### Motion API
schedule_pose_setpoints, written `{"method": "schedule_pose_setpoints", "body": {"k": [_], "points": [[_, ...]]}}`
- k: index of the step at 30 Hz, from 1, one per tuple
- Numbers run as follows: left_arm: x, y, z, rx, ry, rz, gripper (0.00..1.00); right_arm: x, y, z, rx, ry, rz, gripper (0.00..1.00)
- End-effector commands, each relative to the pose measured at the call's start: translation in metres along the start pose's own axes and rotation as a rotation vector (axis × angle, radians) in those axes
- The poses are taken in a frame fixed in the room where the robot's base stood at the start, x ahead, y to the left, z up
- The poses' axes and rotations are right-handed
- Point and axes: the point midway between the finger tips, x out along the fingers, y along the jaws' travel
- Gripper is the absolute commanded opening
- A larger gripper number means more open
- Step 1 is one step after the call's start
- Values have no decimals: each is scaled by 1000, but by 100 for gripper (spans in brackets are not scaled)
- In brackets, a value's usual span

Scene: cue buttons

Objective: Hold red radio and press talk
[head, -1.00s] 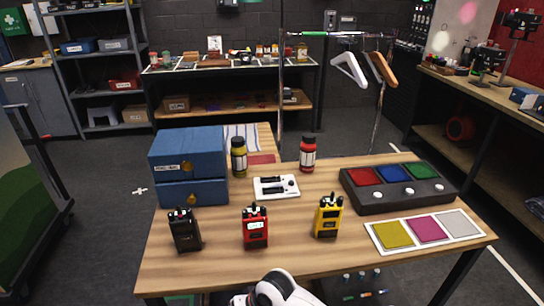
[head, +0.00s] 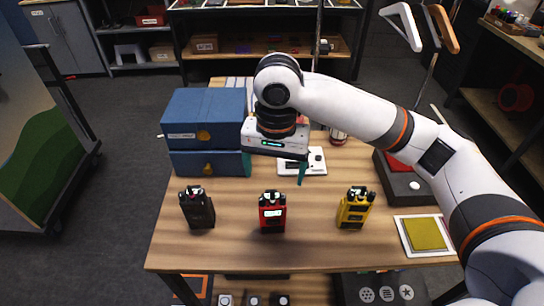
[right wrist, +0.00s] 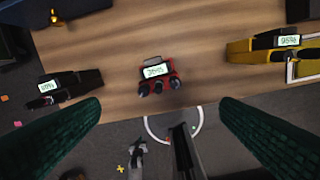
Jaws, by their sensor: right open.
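The red radio (head: 272,212) stands upright at the front middle of the wooden table, its small screen lit. It also shows in the right wrist view (right wrist: 158,75), between my fingers in the picture. My right gripper (head: 275,170) is open and empty, pointing down above the table behind the red radio, apart from it. Its two green fingers spread wide in the right wrist view (right wrist: 160,106). I cannot make out the talk button. My left gripper is not in view.
A black radio (head: 197,208) stands left of the red one, a yellow radio (head: 355,208) to the right. Blue boxes (head: 206,130) are at back left. A white panel (head: 316,163), partly hidden by my gripper, lies behind. A colour-swatch card (head: 405,240) lies at right.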

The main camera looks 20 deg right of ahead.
Motion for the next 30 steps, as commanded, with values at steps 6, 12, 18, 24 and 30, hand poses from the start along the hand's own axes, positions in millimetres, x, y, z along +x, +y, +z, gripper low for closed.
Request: {"method": "schedule_pose_setpoints", "body": {"k": [6,12,18,24,30], "points": [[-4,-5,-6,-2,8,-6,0,25,-1,0,2,3,-3,86],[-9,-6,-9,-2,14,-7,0,64,0,0,3,3,-2,86],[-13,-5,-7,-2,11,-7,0,97,0,0,1,1,0,86],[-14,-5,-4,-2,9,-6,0,114,0,0,0,0,1,86],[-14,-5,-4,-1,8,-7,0,118,0,0,0,0,2,86]]}}
